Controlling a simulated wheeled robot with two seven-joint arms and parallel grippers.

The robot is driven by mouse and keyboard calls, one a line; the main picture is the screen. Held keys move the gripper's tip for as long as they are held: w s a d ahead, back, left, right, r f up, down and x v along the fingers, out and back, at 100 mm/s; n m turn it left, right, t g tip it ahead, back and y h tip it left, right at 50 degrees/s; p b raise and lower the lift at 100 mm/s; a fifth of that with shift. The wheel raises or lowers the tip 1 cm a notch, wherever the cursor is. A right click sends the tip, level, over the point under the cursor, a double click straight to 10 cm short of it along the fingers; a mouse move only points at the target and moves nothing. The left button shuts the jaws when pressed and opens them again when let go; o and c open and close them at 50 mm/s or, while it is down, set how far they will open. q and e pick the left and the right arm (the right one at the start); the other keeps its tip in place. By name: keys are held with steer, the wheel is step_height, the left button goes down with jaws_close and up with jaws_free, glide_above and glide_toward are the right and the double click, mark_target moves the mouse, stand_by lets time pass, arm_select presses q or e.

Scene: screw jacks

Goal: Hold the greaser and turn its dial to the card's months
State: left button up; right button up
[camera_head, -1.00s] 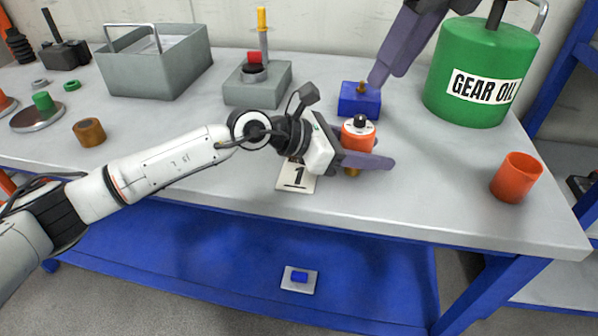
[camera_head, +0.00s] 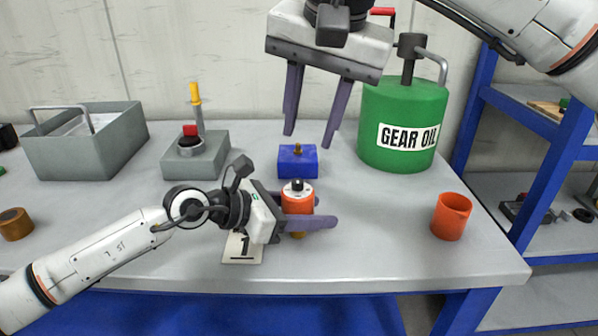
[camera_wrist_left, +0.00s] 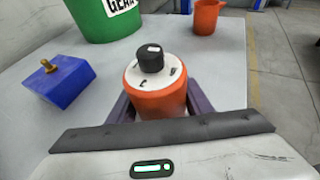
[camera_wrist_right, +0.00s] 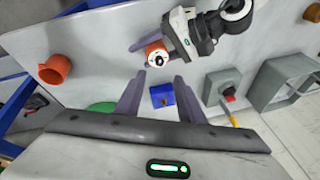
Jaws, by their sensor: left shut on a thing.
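The greaser is an orange cylinder (camera_head: 298,203) with a white top face and a black dial knob (camera_head: 297,185). My left gripper (camera_head: 302,222) is shut around its body, holding it upright over the table. In the left wrist view the greaser (camera_wrist_left: 158,100) stands between the fingers, and dark marks on its white face are too small to read. The card (camera_head: 242,247) lies flat beside the left gripper, partly hidden, with a black figure.
A blue block with a brass fitting (camera_head: 297,162) stands just behind the greaser. A green GEAR OIL can (camera_head: 402,110) is at the back right, an orange cup (camera_head: 451,217) at the right.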

mark_target(298, 181)
steer(key=w+f+n, duration=0.1)
steer(key=f+n, duration=0.1)
steer(key=f, duration=0.1)
steer(key=w+a+f+n, duration=0.1)
steer(key=f+n, duration=0.1)
steer(key=f, duration=0.2)
steer(key=w+f+n, duration=0.2)
steer(key=f, duration=0.1)
steer(key=shift+a+f, duration=0.3)
steer(key=shift+f, duration=0.05)
jaws_close()
